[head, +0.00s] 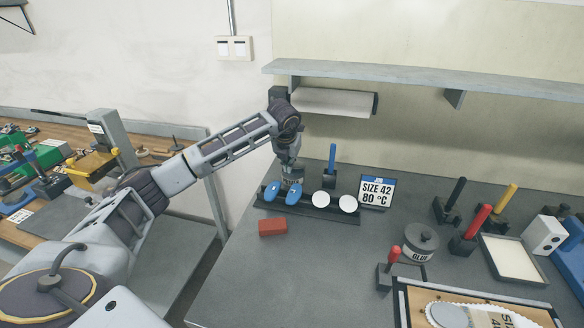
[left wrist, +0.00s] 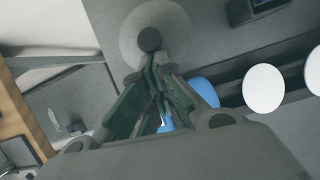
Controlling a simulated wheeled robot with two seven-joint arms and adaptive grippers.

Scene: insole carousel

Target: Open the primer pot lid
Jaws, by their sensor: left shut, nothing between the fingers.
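The primer pot lid shows in the left wrist view as a grey disc (left wrist: 181,27) with a dark round knob (left wrist: 150,39) in its middle. My left gripper (left wrist: 150,76) is shut with nothing between its fingers. Its tips are close to the knob in that view; I cannot tell whether they touch it. In the head view my left gripper (head: 290,160) points down at the back of the bench, above the black rack, and it largely hides the pot. The lid appears to sit level on the pot. My right gripper is not in view.
A black rack (head: 322,212) with blue and white oval pads stands just in front. The bench's front middle is clear.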

